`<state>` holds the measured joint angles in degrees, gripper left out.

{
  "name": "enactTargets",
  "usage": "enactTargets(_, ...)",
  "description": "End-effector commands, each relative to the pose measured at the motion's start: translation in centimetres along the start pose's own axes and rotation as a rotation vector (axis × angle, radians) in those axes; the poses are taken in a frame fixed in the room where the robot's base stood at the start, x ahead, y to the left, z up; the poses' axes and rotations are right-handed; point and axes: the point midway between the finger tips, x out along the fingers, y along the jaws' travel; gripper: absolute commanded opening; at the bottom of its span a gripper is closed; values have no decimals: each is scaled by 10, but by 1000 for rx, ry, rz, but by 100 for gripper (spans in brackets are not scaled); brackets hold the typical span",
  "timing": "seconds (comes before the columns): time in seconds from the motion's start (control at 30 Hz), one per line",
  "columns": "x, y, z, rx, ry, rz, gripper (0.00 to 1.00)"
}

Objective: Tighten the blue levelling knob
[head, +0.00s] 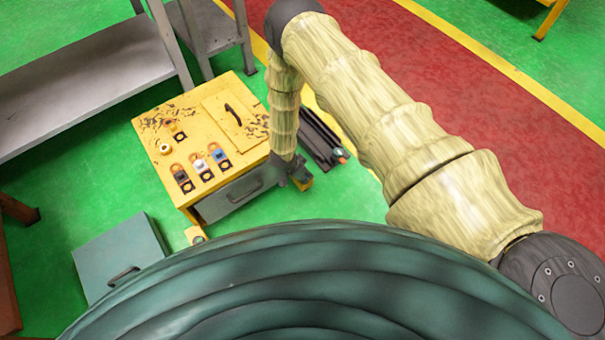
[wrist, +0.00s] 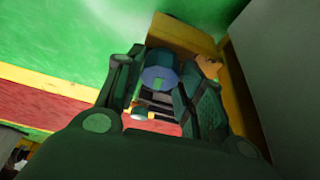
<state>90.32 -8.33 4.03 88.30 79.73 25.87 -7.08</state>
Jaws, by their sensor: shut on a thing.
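The blue levelling knob (wrist: 158,78) shows in the wrist view between the two dark fingers of my gripper (wrist: 165,85). The fingers touch it on both sides, and the gripper is shut on it. In the head view my gripper (head: 290,176) is low at the front right corner of the yellow cabinet (head: 190,135), beside a yellow foot bracket (head: 304,179). The knob is hidden there behind my gripper. In the wrist view a yellow bracket (wrist: 185,32) is close to the fingers, and a small orange piece (wrist: 208,66) is beside the right finger.
The cabinet has a grey drawer (head: 235,193) and several coloured switches on top. Another yellow foot (head: 195,235) is at its front left. A grey-green box (head: 118,255) stands at lower left.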

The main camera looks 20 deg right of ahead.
Motion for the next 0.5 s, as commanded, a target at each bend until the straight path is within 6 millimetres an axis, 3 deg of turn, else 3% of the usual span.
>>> enactTargets(0.33,-1,-1,-4,3,5,0,14)
enactTargets(0.37,-1,-1,-4,3,5,0,42)
enactTargets(0.47,-1,-1,-3,2,4,0,60)
enactTargets(0.5,-1,-1,-3,2,4,0,60)
